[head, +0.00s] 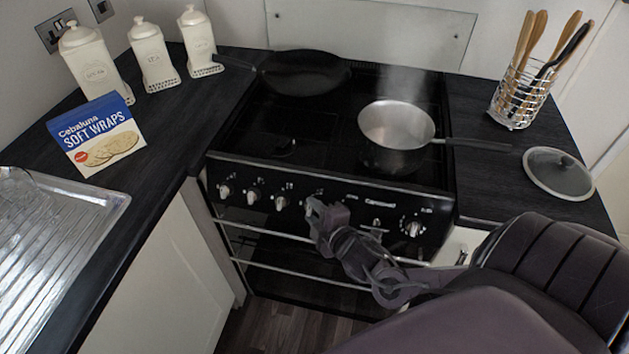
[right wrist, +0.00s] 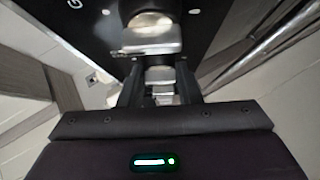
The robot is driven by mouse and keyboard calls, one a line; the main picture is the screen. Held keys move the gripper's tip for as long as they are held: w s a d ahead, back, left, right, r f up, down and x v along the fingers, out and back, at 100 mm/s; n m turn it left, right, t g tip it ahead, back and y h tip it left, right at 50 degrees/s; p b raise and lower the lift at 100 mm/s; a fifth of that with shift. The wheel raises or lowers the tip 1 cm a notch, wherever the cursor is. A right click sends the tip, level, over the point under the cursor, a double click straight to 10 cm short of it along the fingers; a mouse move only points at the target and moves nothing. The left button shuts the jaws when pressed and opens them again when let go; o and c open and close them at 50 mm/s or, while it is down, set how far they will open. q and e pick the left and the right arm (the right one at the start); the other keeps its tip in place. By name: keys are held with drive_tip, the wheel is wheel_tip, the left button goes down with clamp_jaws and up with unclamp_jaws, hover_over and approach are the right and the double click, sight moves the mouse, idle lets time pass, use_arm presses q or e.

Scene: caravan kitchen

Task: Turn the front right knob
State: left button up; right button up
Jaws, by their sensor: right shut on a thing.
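The black stove (head: 235,165) has a front panel with a row of silver knobs. In the right wrist view, the silver gripped knob (right wrist: 161,88) sits between the two dark fingers, and another silver knob (right wrist: 151,30) shows beyond. The burner labels are too small to read. My left gripper is not in view.
A steaming pot (head: 394,130) stands at the hob's right, its handle over the counter. A dark pan (head: 305,74) is at the back left. A glass lid (head: 558,173) and utensil holder (head: 520,95) are right; a wraps box (head: 97,138) is left. Oven rails (head: 270,232) run below the knobs.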

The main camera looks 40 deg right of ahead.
idle(0.3)
drive_tip(key=o, duration=1)
drive_tip(key=shift+a, duration=0.1)
drive_tip(key=shift+c, duration=0.2)
drive_tip(key=shift+s, duration=0.1)
drive_tip(key=v, duration=0.7)
drive_tip(key=shift+s, duration=0.3)
drive_tip(key=shift+r, duration=0.1)
